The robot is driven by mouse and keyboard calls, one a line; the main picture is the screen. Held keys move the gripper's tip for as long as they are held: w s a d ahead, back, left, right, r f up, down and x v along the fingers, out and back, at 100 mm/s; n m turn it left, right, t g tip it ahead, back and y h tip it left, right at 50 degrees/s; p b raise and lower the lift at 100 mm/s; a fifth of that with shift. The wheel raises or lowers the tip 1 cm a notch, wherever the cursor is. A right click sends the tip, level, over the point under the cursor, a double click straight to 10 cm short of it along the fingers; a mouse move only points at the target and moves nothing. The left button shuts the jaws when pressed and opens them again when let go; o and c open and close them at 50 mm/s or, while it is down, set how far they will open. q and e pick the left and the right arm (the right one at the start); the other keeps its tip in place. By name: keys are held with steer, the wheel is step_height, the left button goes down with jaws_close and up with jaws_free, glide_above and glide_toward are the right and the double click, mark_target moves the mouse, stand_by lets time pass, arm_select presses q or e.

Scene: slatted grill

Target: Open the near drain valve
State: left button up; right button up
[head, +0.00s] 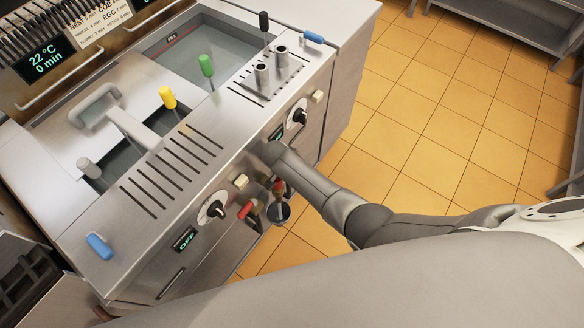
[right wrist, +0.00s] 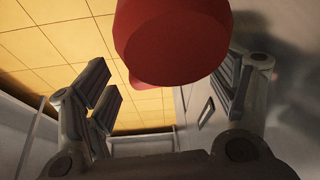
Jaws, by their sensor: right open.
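Two red valve handles show low on the fryer's front panel in the head view: the left handle (head: 246,210) and the right handle (head: 279,187). The right one is close beside my right forearm. My right gripper (right wrist: 165,88) is open in the right wrist view. A large red handle (right wrist: 170,40) fills the top middle of that view, between the spread fingers and apart from them. A second red part shows just below it. I cannot tell which handle this is. My left gripper is not in view.
The steel fryer (head: 185,170) has a black knob (head: 212,209), a second black knob (head: 299,117) and cream buttons on its front. Tiled floor (head: 440,110) at right is clear.

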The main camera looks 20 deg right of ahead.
steer(key=v, duration=1.2)
stand_by(0.6)
steer(key=s+d+r+n+y, duration=0.1)
steer(key=s+d+r+n, duration=0.25)
steer(key=s, duration=0.45)
steer(key=s+d+r+n+y, duration=0.15)
steer(key=s+n, duration=0.25)
steer(key=s, duration=0.4)
steer(key=s+d+r+n+y, duration=0.1)
steer(key=s+d+r+n, duration=0.25)
steer(key=s, duration=0.45)
step_height(320, 180, down, 27)
steer(key=s+g, duration=0.1)
steer(key=s+d+f+g, duration=0.1)
steer(key=s+d+f, duration=0.2)
steer(key=s+f, duration=1.2)
steer(key=shift+s+d+f, duration=0.15)
steer(key=shift+s+d, duration=0.05)
steer(key=shift+s, duration=0.75)
